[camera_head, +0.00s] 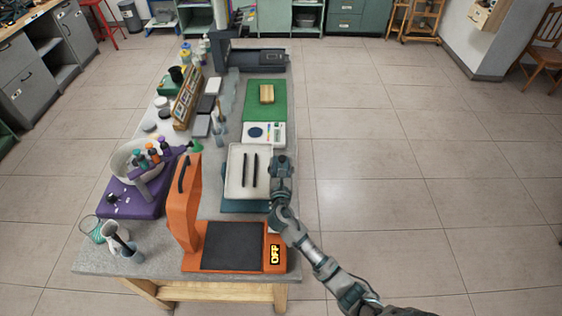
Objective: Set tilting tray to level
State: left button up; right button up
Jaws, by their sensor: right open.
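The tilting tray (236,168) is a pale, shallow tray with two dark bars lying lengthwise on it. It sits on a teal base (243,206) near the middle of the bench. More of the base shows at the tray's near edge; from above I cannot tell how far it tilts. My right gripper (280,163) is at the tray's right edge, open, and hides part of that edge. I cannot tell whether it touches the tray. My left gripper is out of view.
A purple stand (130,198) with a bowl is at left. A green mat (265,99) lies behind. The floor at right is clear.

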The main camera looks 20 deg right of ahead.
aim_at(282, 156)
jog(key=shift+x, duration=0.75)
jog(key=shift+w+d, duration=0.1)
jog(key=shift+d, duration=0.2)
jog(key=shift+a, duration=0.1)
grip_shut()
jog(key=g+p, duration=0.1)
jog(key=p, duration=0.4)
jog(key=w+r+g+p, duration=0.1)
jog(key=p, duration=0.3)
jog(key=shift+w+d+y+p, duration=0.25)
jog(key=shift+w+y+p, duration=0.05)
jog(key=shift+w+p, duration=0.1)
jog(key=shift+f, duration=0.25)
grip_release()
